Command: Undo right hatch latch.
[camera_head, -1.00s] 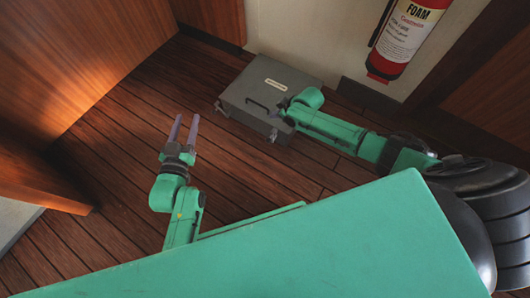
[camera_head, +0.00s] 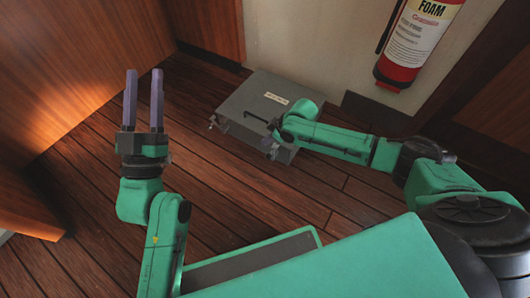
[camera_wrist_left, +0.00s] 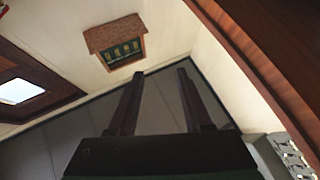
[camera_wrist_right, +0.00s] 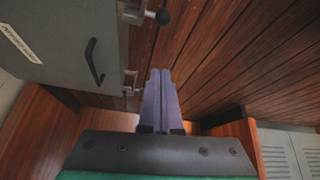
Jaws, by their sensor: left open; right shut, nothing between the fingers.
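The grey hatch box (camera_head: 245,100) lies on the plank floor, with a dark handle (camera_head: 256,118) on its lid. A latch (camera_head: 213,122) shows at its left front and the right latch (camera_head: 270,152) at its right front, beside my right wrist. In the right wrist view a latch with a black knob (camera_wrist_right: 146,14) is large and near, and another latch (camera_wrist_right: 130,84) is smaller. My right gripper (camera_wrist_right: 161,72) is shut and empty beside the box's latch side; its fingers are mostly hidden in the head view. My left gripper (camera_head: 144,72) is open and empty, left of the box.
A red fire extinguisher (camera_head: 418,40) hangs on the pale wall behind. Wooden panels (camera_head: 95,60) stand at the left. The plank floor (camera_head: 245,185) in front of the box is clear.

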